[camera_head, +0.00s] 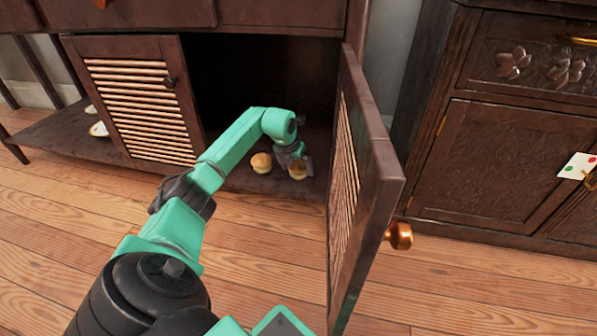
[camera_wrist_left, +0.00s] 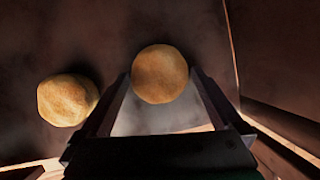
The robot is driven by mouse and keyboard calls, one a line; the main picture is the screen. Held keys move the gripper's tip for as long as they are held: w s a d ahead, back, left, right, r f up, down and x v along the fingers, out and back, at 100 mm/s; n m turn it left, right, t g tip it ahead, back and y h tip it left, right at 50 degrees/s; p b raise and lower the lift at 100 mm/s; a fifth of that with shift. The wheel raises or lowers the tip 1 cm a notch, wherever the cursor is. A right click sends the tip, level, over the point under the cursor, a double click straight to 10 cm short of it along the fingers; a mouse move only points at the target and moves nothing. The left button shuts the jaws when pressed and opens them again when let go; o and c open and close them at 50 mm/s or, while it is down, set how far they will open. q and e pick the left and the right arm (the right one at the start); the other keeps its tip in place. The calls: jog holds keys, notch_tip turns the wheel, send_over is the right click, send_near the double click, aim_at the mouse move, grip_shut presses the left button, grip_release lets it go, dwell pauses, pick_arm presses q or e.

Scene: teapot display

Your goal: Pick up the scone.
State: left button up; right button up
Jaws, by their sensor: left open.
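Two round golden scones lie on the dark floor of the open cabinet. One scone (camera_head: 298,170) is at my left gripper (camera_head: 300,163); in the left wrist view this scone (camera_wrist_left: 160,74) sits between the tips of the two open fingers (camera_wrist_left: 160,85). I cannot tell whether the fingers touch it. The other scone (camera_head: 261,162) lies to the left of the gripper; in the left wrist view it (camera_wrist_left: 67,100) is outside the left finger. My left arm reaches into the cabinet from the front. My right gripper is in neither view.
The open slatted door (camera_head: 370,190) with a copper knob (camera_head: 399,235) stands just right of my left arm. A second slatted door (camera_head: 137,97) is on the left. A low shelf (camera_head: 70,136) holds pale items. A carved cabinet (camera_head: 510,160) stands at right. The wooden floor is clear.

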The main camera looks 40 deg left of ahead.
pick_arm(q)
jog(key=shift+r, duration=0.2)
jog(key=c, duration=1.2)
